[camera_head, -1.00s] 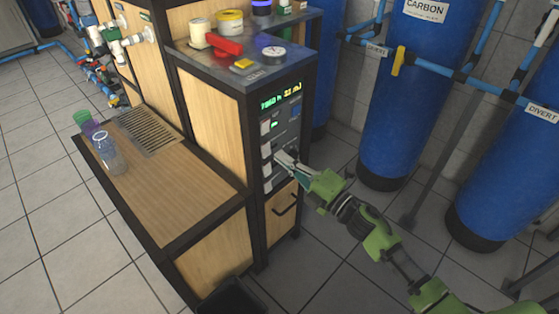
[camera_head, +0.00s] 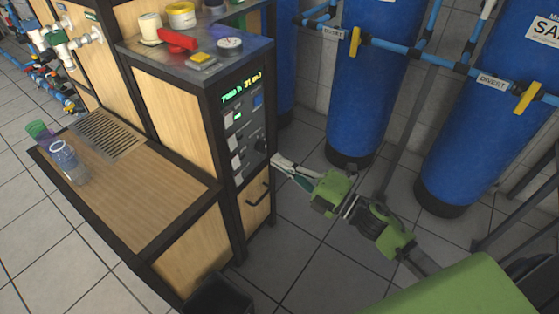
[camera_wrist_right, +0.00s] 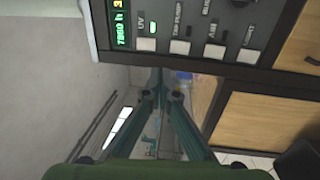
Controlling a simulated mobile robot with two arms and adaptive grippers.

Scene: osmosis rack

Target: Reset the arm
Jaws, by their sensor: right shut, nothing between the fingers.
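My right arm comes in from the lower right in the head view. Its green right gripper (camera_head: 283,168) is shut and empty, with its tip beside the right edge of the control panel (camera_head: 243,122). The gripper also shows in the right wrist view (camera_wrist_right: 158,78), fingertips together, just below the row of panel switches. The panel has a lit green and yellow display and several labelled switches, among them UV (camera_wrist_right: 145,44). Whether the tip touches the cabinet cannot be told. My left gripper is not in view.
The wooden cabinet (camera_head: 172,107) carries jars, a red item and a gauge on top. A lower counter (camera_head: 120,195) holds cups and a drain grate. Blue tanks (camera_head: 365,80) with pipes and valves stand behind my arm. Floor between cabinet and tanks is clear.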

